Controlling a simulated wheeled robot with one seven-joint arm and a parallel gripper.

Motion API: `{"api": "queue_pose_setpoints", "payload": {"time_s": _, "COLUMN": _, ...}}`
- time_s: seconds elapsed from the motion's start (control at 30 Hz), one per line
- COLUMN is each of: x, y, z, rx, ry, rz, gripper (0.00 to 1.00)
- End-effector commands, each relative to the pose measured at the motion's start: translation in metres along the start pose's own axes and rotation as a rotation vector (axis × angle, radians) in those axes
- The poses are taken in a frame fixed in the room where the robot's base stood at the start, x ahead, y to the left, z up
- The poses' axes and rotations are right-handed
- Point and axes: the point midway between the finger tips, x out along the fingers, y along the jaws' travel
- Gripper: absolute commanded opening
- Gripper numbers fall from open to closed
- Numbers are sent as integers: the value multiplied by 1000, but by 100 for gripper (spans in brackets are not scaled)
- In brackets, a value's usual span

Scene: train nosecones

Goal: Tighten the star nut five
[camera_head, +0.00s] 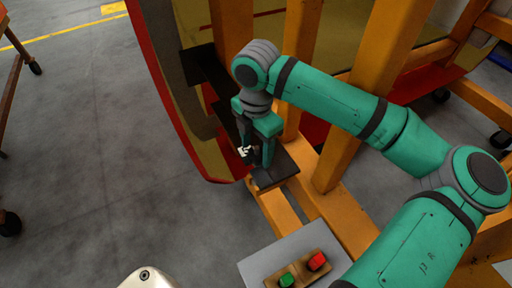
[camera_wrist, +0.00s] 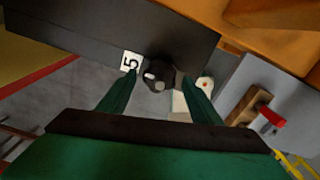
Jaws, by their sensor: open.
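The star nut five is a dark rounded knob (camera_wrist: 157,76) on the edge of a dark bracket (camera_wrist: 85,32) in the wrist view. A white label with a black 5 (camera_wrist: 131,62) sits just left of it. My gripper (camera_wrist: 161,80) is open, with one green finger on each side of the knob. I cannot tell whether either finger touches it. In the head view my gripper (camera_head: 257,158) points down by the label (camera_head: 245,151) at the lower end of the nosecone, and the knob is hidden or too small to make out.
The red and yellow nosecone (camera_head: 168,85) stands in an orange frame (camera_head: 350,90). Grey floor (camera_head: 90,140) at left is open.

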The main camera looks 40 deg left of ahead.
Motion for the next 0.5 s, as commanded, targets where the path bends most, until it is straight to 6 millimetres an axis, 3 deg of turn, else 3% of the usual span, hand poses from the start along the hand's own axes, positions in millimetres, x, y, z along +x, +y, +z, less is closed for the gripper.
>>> {"api": "queue_pose_setpoints", "payload": {"time_s": 0.3, "x": 2, "y": 1, "z": 0, "rx": -1, "ry": 0, "rz": 1, "gripper": 58}}
{"api": "queue_pose_setpoints", "payload": {"time_s": 0.47, "x": 2, "y": 1, "z": -1, "rx": -2, "ry": 0, "rz": 1, "gripper": 20}}
{"api": "queue_pose_setpoints", "payload": {"time_s": 0.5, "x": 2, "y": 1, "z": -1, "rx": -2, "ry": 0, "rz": 1, "gripper": 17}}
